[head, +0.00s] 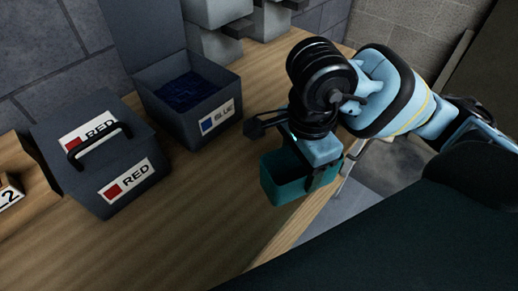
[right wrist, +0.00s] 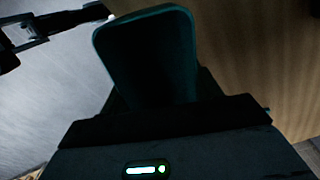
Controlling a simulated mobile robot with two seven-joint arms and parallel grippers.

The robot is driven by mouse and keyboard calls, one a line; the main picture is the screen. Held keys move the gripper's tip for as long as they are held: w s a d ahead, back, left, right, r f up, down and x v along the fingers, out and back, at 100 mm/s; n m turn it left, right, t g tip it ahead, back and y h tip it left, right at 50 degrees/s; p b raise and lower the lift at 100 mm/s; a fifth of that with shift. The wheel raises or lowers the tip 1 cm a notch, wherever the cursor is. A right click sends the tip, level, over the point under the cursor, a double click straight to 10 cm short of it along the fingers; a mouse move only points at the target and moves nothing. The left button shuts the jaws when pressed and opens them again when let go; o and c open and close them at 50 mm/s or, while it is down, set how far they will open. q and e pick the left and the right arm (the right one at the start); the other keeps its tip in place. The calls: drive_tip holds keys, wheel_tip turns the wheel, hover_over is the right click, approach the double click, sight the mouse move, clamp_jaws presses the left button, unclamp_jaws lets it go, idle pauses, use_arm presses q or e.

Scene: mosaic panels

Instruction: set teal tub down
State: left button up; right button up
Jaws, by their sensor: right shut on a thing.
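The teal tub (head: 285,187) is a small open box near the front edge of the wooden table in the head view. My right gripper (head: 318,165) is shut on the tub's right side. The tub also shows in the right wrist view (right wrist: 150,60), dark inside and looking empty. I cannot tell whether the tub's base touches the table or hangs just above it. My left gripper is not in view.
A lidded grey box marked RED (head: 140,196) and an open grey box marked BLUE (head: 190,134) holding blue pieces stand on the wooden table (head: 190,240). The table's front middle is clear.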

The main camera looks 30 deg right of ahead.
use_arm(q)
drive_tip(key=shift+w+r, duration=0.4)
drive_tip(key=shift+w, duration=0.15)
use_arm(e)
drive_tip(key=w+d, duration=0.3)
drive_tip(key=w, duration=0.1)
drive_tip(key=w+d+f, duration=0.1)
drive_tip(key=w+d, duration=0.1)
drive_tip(key=w, duration=0.2)
drive_tip(key=w+d, duration=0.3)
drive_tip(key=w, duration=0.1)
drive_tip(key=shift+d+f, duration=0.2)
drive_tip(key=shift+d, duration=0.1)
